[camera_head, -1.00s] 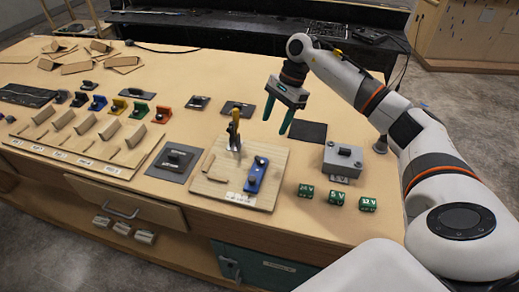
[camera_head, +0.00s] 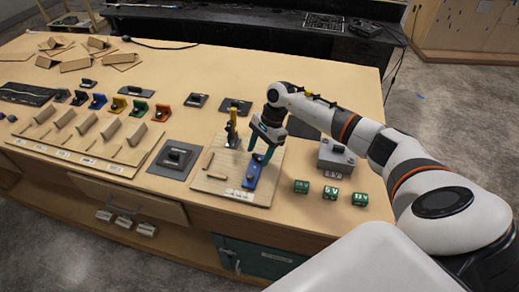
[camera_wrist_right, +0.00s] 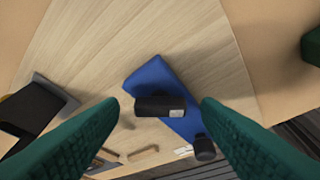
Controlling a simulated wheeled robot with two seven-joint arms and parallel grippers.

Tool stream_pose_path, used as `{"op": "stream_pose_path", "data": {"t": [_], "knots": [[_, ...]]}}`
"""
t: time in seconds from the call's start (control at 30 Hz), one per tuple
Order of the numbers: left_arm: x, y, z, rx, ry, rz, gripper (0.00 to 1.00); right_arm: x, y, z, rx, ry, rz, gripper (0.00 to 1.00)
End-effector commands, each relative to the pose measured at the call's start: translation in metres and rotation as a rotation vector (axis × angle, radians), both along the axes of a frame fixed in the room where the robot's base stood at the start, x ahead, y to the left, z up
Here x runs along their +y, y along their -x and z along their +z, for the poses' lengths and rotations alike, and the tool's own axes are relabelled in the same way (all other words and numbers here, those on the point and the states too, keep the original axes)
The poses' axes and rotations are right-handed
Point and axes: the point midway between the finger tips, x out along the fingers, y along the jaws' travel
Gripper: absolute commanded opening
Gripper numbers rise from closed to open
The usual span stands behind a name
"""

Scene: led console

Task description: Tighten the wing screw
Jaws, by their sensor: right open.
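A blue block (camera_head: 248,184) lies on the light wooden board (camera_head: 212,187), near its right side. It also shows in the right wrist view (camera_wrist_right: 152,77), carrying a dark bar-shaped wing piece (camera_wrist_right: 160,106) and a small black knob (camera_wrist_right: 204,149). I take the wing piece to be the wing screw. My right gripper (camera_head: 259,154) has green fingers pointing down over the block. In the right wrist view the gripper (camera_wrist_right: 160,106) is open, one finger on each side of the wing piece, with visible gaps. Whether the fingertips are at its height I cannot tell. My left gripper is not in view.
A yellow-handled clamp (camera_head: 231,130) stands upright on the board, close left of my right gripper. A grey box (camera_head: 336,156) and green voltage blocks (camera_head: 330,192) are to the right. A dark plate with a block (camera_head: 175,158) lies left. The table's front edge is close to the board.

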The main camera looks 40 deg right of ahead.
Motion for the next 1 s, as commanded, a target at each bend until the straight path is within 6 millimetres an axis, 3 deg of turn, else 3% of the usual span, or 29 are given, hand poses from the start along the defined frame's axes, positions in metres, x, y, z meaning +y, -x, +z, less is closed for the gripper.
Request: {"op": "stream_pose_path", "data": {"t": [0.07, 0.33, 0.67, 1.0], "knots": [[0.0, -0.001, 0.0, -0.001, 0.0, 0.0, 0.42, 0.0, 0.0, 0.0, 0.0, 0.0, 0.0, 0.58], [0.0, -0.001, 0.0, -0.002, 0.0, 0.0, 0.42, 0.0, 0.0, 0.0, 0.0, 0.0, 0.0, 0.14], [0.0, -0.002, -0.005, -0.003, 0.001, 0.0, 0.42, 0.0, 0.001, -0.001, -0.001, 0.001, -0.046, 0.13], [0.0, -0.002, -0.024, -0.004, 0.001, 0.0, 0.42, 0.0, 0.003, -0.003, -0.001, 0.0, -0.28, 0.13]]}}
